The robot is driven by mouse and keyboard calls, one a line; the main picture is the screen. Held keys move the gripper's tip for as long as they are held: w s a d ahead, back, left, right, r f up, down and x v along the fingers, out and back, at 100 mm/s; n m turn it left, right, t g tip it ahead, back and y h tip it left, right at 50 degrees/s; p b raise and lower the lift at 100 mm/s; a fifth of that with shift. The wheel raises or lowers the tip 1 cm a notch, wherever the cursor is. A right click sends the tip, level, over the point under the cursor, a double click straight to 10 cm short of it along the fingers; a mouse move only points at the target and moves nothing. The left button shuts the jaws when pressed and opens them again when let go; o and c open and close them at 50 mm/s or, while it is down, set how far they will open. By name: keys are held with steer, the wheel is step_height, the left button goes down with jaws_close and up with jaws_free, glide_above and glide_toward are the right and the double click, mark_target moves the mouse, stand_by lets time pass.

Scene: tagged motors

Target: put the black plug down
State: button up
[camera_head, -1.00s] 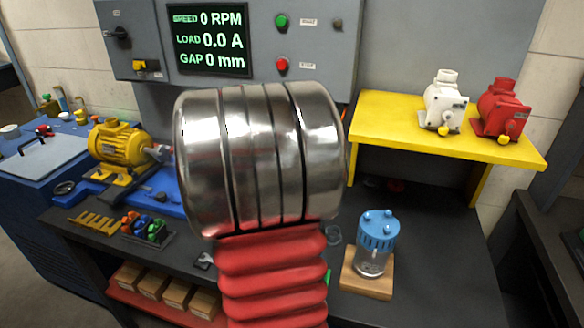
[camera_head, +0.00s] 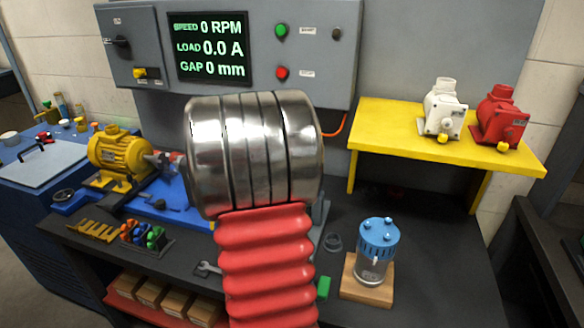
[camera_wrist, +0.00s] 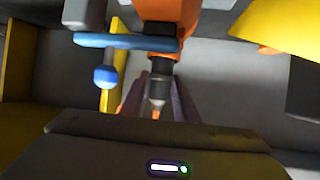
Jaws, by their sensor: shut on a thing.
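In the wrist view my gripper (camera_wrist: 158,98) points away from the camera, its two fingers close together around a narrow piece. This piece, the black plug (camera_wrist: 160,65), shows a black part, a greyish taper and a bit of orange nearer the palm. Behind the black part is an orange body, and whether they touch I cannot tell. In the head view my red and metal arm hides the gripper and the plug.
A yellow shelf (camera_head: 385,138) bears a white pump (camera_head: 443,110) and a red pump (camera_head: 497,117). A blue-topped jar (camera_head: 376,250) stands on a wooden block. A yellow motor (camera_head: 117,155) sits at left. The dark bench (camera_head: 440,260) is bare at right.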

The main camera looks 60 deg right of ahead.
steer(key=shift+f, duration=0.35)
steer(key=shift+f, duration=0.1)
steer(key=o, duration=1.1)
steer(key=shift+w+a+r, duration=0.1)
steer(key=shift+a+r, duration=0.25)
steer(key=shift+a, duration=0.15)
steer(key=v, duration=1.1)
